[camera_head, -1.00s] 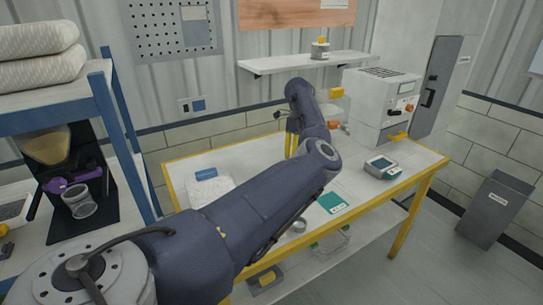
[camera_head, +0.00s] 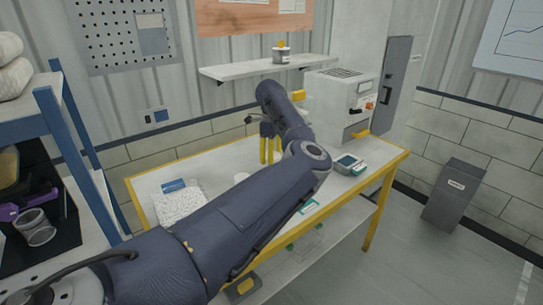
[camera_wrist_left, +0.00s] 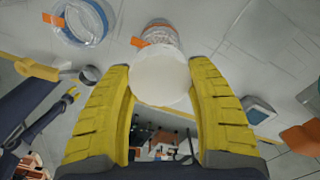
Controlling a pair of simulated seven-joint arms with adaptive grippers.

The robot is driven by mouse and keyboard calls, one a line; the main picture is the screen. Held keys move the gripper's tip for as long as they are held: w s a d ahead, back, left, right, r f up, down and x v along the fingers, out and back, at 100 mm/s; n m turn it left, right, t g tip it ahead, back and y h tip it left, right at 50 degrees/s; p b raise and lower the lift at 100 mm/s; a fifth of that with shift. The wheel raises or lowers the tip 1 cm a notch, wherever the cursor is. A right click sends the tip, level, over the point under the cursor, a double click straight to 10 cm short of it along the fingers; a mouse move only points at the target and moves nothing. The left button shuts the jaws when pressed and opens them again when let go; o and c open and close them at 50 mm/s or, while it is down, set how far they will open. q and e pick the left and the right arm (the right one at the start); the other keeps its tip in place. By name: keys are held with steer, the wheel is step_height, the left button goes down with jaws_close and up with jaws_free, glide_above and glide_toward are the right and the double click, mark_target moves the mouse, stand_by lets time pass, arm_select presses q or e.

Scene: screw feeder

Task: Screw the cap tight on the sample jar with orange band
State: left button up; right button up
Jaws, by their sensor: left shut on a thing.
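My left gripper (camera_head: 268,150) reaches over the bench, its yellow fingers pointing down. In the left wrist view its fingers (camera_wrist_left: 163,95) are shut on a white round cap (camera_wrist_left: 161,78), one at each side. The clear sample jar with the orange band (camera_wrist_left: 160,36) is just beyond the cap and partly covered by it. I cannot tell whether the cap touches the jar's rim. In the head view my left arm hides much of the middle of the bench. My right gripper is not in view.
The bench (camera_head: 232,160) has a yellow frame. A tray of white pieces (camera_head: 180,206) lies at its left, a small device with a screen (camera_head: 349,163) at its right. A grey machine (camera_head: 344,103) stands behind. Another clear jar with a blue ring (camera_wrist_left: 84,22) shows in the wrist view.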

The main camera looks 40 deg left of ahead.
arm_select(q)
steer(key=shift+f, duration=0.15)
steer(key=shift+f, duration=1.95)
steer(key=shift+f, duration=0.55)
stand_by(0.3)
steer(key=o, duration=1.1)
steer(key=shift+o, duration=0.2)
step_height(320, 180, up, 12)
